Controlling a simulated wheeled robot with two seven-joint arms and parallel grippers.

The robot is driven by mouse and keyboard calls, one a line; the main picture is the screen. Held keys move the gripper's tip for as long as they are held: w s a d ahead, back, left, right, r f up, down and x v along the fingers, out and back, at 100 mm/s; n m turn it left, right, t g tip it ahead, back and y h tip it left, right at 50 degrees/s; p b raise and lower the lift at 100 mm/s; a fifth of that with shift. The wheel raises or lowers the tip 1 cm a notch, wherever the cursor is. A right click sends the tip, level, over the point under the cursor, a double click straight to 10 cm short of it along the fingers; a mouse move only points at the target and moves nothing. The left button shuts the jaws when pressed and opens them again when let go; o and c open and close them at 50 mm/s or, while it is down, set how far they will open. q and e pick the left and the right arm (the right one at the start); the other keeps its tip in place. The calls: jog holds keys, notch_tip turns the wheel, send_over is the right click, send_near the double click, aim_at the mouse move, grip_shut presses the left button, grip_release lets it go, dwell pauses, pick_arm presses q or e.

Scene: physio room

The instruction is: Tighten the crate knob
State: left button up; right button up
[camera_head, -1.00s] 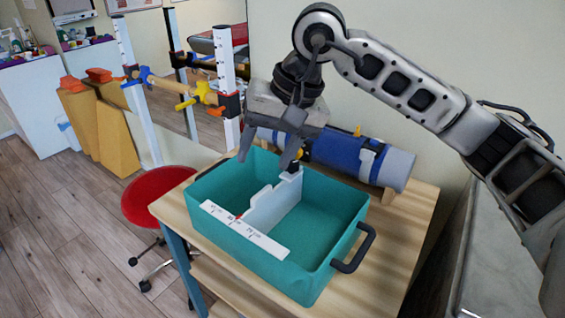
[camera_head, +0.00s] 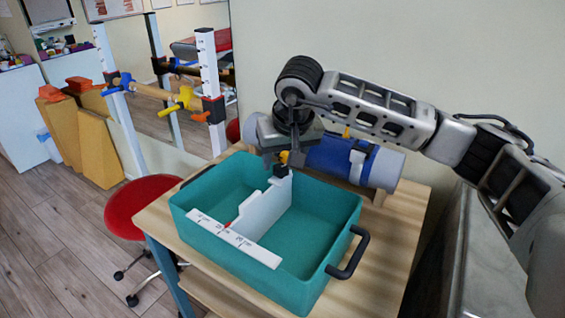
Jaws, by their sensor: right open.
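A teal crate (camera_head: 322,272) stands on a wooden table, with a white divider (camera_head: 262,212) across its inside. A white scale strip (camera_head: 233,238) with marks lies along the crate's near side, with a small red pointer (camera_head: 228,225) at it. A small yellow knob (camera_head: 284,157) sits above a black clamp (camera_head: 282,171) at the divider's far end. My right gripper (camera_head: 283,160) is open, pointing down at the crate's far rim, with its fingers around or just beside the knob. Whether they touch it I cannot tell. My left gripper is out of view.
A blue and grey roll (camera_head: 340,160) lies on the table (camera_head: 402,225) behind the crate, close to my right gripper. The crate's black handle (camera_head: 350,255) sticks out at right. A red stool (camera_head: 140,205) stands left of the table. Parallel bars (camera_head: 208,90) stand behind.

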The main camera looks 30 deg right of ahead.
aim_at(281, 172)
jog(key=shift+x, duration=1.35)
jog(key=c, duration=1)
jog(key=shift+o, duration=0.2)
